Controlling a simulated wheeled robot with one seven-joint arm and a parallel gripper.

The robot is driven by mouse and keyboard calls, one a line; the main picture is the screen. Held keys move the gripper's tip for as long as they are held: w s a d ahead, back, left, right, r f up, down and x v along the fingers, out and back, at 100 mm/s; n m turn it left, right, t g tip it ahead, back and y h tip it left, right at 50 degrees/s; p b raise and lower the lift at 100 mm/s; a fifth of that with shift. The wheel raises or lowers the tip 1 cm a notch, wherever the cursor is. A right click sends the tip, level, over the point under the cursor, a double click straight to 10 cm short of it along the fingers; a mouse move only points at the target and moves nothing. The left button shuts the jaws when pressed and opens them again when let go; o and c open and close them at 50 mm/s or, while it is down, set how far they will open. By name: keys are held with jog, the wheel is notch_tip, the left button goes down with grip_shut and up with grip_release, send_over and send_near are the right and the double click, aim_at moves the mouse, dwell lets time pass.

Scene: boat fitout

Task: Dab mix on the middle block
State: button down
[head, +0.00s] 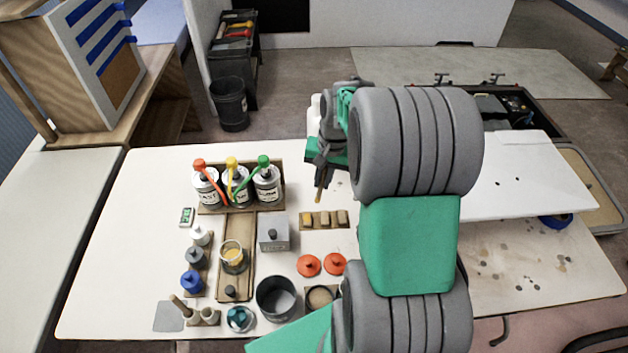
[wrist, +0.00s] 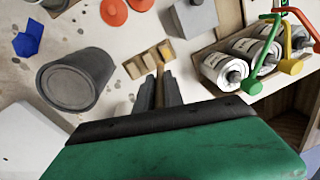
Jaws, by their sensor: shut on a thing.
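Three small tan blocks sit in a row on a brown strip (head: 316,226) in the head view. The middle block (head: 325,218) also shows in the wrist view (wrist: 151,59). My gripper (head: 322,168) is shut on a thin brown stick (head: 318,193), which points down behind the blocks in the head view. In the wrist view the stick (wrist: 159,84) stands between my fingers (wrist: 159,95), its end close to the row. I cannot tell whether it touches a block. A cup of yellowish mix (head: 233,254) stands on a wooden board to the left.
Three labelled cans (head: 236,186) with coloured pumps stand in a rack at the back left. A grey box (head: 273,232), orange discs (head: 308,265) and a dark pot (head: 276,298) stand near the strip.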

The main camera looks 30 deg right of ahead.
notch_tip(320, 180, down, 8)
jog(key=d+b, duration=0.2)
jog(key=b, duration=0.2)
jog(key=shift+s+f+n+t+h, duration=0.2)
jog(key=shift+s+n+t+h, duration=0.1)
jog(key=shift+n+h, duration=0.1)
jog(key=shift+a+f+b, duration=0.1)
jog(key=shift+f+b, duration=0.5)
jog(key=shift+f, duration=0.05)
dwell(1.6)
jog(key=shift+r, duration=0.1)
notch_tip(320, 180, up, 7)
jog(key=p, duration=0.5)
